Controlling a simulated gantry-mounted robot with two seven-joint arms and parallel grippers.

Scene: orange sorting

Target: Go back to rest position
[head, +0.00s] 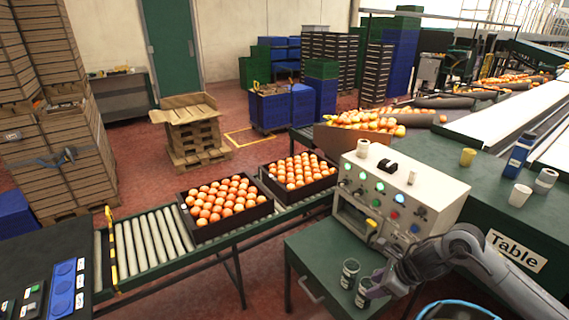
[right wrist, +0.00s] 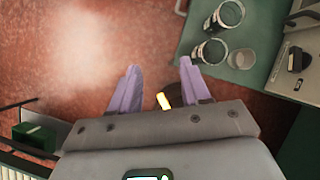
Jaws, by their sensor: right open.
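My right gripper (head: 374,287) is at the lower right in the head view, beside the dark jars on the green cabinet. In the right wrist view its two lavender fingers (right wrist: 158,66) are spread apart with nothing held between them. Red floor shows beyond the fingertips. My left gripper is not in view.
A green cabinet (head: 318,257) carries a jar (head: 349,273) and another jar (head: 363,293) close to my right gripper. A control box (head: 450,190) with lit buttons stands behind it. Crates of oranges (head: 222,205) sit on the roller conveyor (head: 150,245). A blue-rimmed container (head: 458,306) is at the bottom.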

